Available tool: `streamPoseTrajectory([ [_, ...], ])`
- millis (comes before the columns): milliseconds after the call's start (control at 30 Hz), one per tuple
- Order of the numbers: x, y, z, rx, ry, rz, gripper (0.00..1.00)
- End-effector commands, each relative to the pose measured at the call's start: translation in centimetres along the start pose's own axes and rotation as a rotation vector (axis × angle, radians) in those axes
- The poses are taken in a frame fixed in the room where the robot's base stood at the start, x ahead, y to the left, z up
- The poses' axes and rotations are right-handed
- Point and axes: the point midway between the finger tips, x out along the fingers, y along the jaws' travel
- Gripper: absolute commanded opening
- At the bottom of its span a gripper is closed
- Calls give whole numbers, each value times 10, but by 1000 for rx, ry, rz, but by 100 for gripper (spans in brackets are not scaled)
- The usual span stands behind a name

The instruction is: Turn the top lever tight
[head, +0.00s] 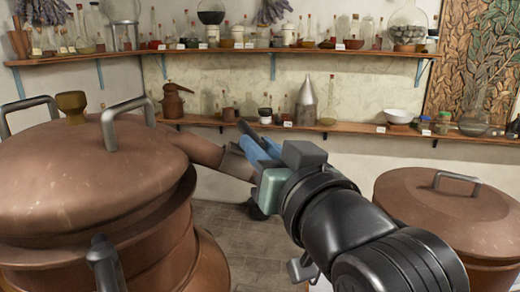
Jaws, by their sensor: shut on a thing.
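The large copper still (90,185) fills the left side, with a domed lid and a copper pipe (205,152) running right from it. My gripper (255,147) is at the end of this pipe, with its blue fingers pointing up and left. The fingers are shut on a dark grey bar, the top lever (245,128), whose end shows just past the fingertips. The rest of the lever and the pipe's end are hidden behind my gripper. I cannot tell how far the lever is turned.
A grey handle (128,115) stands on the still's lid, and a grey lever (105,265) shows at its front. A second copper vessel (450,215) stands at right. Shelves (350,128) of bottles and jars line the back wall. Tiled floor (225,225) shows between the vessels.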

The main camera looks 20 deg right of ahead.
Motion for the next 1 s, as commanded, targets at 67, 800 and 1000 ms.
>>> streamPoseTrajectory([
  [67, 0, 2, 4, -2, 13, -28, 0],
  [800, 10, 28, 13, -40, 214, -621, 0],
  [1000, 15, 32, 10, -50, 260, -764, 0],
])
